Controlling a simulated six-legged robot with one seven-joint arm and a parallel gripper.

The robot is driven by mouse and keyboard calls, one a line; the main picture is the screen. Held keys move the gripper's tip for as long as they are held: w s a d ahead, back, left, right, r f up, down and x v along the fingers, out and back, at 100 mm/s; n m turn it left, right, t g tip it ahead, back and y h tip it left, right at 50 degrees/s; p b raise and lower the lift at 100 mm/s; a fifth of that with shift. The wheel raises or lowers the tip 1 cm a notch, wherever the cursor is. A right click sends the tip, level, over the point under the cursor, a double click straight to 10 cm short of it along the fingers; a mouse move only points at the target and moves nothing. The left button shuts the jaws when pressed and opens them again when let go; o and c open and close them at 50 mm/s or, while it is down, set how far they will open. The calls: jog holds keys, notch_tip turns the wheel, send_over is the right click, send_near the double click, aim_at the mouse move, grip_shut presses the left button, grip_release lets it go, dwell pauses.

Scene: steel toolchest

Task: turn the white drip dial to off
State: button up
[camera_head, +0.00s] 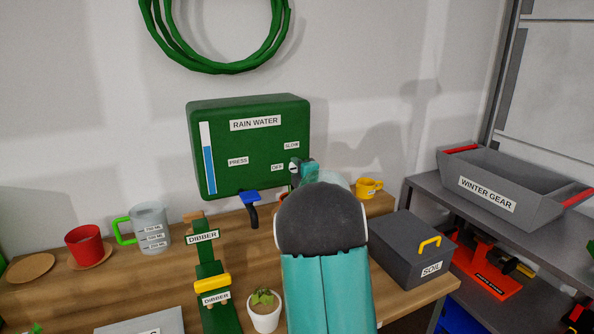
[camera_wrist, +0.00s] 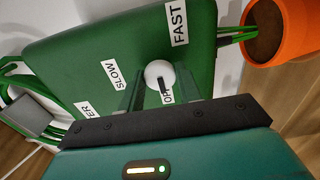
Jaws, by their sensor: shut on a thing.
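The green rain water box (camera_head: 248,110) hangs on the wall and carries the SLOW and OFF labels. The white drip dial (camera_wrist: 158,72) is on its face in the wrist view, between the SLOW (camera_wrist: 117,75), FAST (camera_wrist: 178,22) and OFF (camera_wrist: 167,93) labels. A dark mark on the dial's lower side points toward OFF. My gripper (camera_wrist: 160,82) has a green finger on each side of the dial and is shut on it. In the head view my gripper (camera_head: 302,172) is at the box's lower right, and the dial is mostly hidden.
A blue tap (camera_head: 250,197) sticks out below the box. An orange pot (camera_wrist: 270,35) is close beside it in the wrist view. On the bench are a yellow mug (camera_head: 368,188), a grey soil box (camera_head: 400,250) and a potted plant (camera_head: 264,315).

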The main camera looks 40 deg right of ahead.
dwell(0.3)
jog(key=o, duration=1)
jog(key=v, duration=1.4)
jog(key=shift+w, duration=0.1)
